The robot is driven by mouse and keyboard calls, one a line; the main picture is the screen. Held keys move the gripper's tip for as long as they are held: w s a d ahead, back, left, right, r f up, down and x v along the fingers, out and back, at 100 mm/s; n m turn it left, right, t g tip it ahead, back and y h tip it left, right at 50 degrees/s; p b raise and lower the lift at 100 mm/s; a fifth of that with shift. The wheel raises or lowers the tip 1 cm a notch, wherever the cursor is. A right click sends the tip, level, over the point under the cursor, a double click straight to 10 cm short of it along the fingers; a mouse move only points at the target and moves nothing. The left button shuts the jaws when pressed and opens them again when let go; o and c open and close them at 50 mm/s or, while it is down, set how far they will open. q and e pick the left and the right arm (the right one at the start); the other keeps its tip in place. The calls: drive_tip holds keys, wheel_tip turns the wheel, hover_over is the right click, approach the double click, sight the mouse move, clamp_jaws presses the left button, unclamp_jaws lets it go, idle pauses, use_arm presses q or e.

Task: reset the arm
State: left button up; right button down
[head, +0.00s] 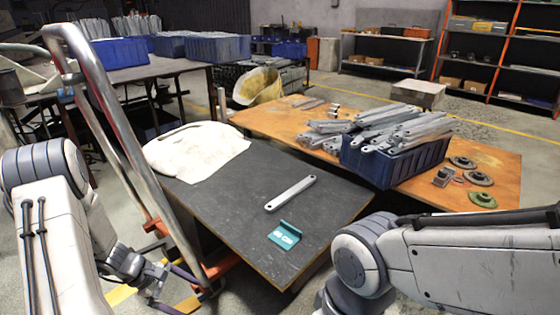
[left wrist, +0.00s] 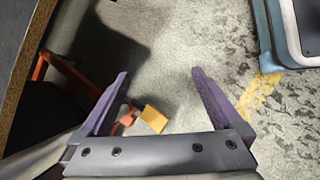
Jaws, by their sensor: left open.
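My left gripper (head: 182,290) hangs low at the lower left of the head view, beside the metal cart frame and below the dark tabletop. In the left wrist view its two purple fingers (left wrist: 160,95) are spread apart with nothing between them, over the concrete floor. My right arm's links show at the lower right of the head view, but its gripper is out of the picture.
A bent metal cart rail (head: 110,125) stands close to my left arm. A blue bin (head: 395,167) piled with brackets stands on the orange-brown table (head: 270,120). A pale cloth (head: 195,150) lies at the dark table's far left.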

use_arm(q)
drive_tip(key=s+d+r+m+g+y, duration=0.1)
drive_tip(key=s+d+r+m+g, duration=0.1)
drive_tip(key=d+r+m, duration=0.55)
drive_tip(key=s+d+r+m+g+y, duration=0.25)
drive_tip(key=d+r+m, duration=0.25)
drive_tip(key=d+r, duration=0.45)
drive_tip(key=s+d+r+m+t+y+p, duration=0.1)
drive_tip(key=s+d+r+m, duration=0.25)
drive_tip(key=s+m, duration=0.3)
drive_tip(key=s+d+r+m+t+y, duration=0.1)
drive_tip(key=s+d+r+m, duration=0.3)
drive_tip(key=s, duration=0.4)
wheel_tip(320, 180, up, 37)
drive_tip(key=m+p, duration=0.1)
drive_tip(key=p, duration=3.7)
drive_tip(key=shift+r+t+y, duration=0.1)
drive_tip(key=shift+t+y, duration=0.15)
